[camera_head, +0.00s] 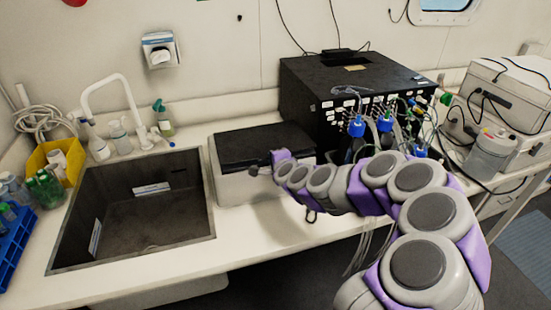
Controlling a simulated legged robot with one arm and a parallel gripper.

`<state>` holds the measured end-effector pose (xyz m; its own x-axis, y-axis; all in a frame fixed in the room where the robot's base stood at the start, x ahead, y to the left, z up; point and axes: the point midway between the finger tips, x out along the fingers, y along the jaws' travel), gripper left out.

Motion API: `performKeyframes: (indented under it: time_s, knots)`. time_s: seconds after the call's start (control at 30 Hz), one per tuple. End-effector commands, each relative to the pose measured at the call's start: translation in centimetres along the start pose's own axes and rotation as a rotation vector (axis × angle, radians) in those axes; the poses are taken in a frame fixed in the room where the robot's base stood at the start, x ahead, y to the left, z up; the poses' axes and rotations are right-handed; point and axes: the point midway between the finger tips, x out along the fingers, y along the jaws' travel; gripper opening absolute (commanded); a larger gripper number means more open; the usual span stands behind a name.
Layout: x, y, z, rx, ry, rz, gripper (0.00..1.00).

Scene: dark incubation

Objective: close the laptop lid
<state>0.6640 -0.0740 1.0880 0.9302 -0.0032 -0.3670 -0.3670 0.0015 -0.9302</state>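I cannot make out a clear laptop in the head view. A pale grey box with a flat black top (262,143) stands on the white counter, right of the sink. Its black top lies level and looks shut. My arm reaches in from the lower right, and my gripper (262,166) is at the front of this box. The gripper is small and partly hidden by my wrist, so I cannot tell whether it touches the box or whether its fingers are apart.
A dark sink (140,222) with a white tap (118,88) lies to the left. A large black instrument (340,82) with blue-capped bottles (385,124) and tubing stands behind my arm. A yellow bin (56,160) and blue rack (14,243) are far left. Counter before the box is clear.

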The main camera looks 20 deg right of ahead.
Motion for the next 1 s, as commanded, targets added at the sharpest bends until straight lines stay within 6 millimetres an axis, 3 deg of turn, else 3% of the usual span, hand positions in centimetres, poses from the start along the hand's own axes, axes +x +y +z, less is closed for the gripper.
performKeyframes:
  time_s: [0.47,0.5,0.73,1.0]
  knots:
    - [0.17,0.42,0.15,0.002,-0.002,0.002,0.0]
    - [0.17,0.42,0.15,0.002,-0.002,0.002,0.12]
    - [0.15,0.38,0.11,0.001,-0.001,0.001,0.33]
    - [0.13,0.33,0.08,0.001,0.0,0.0,0.33]
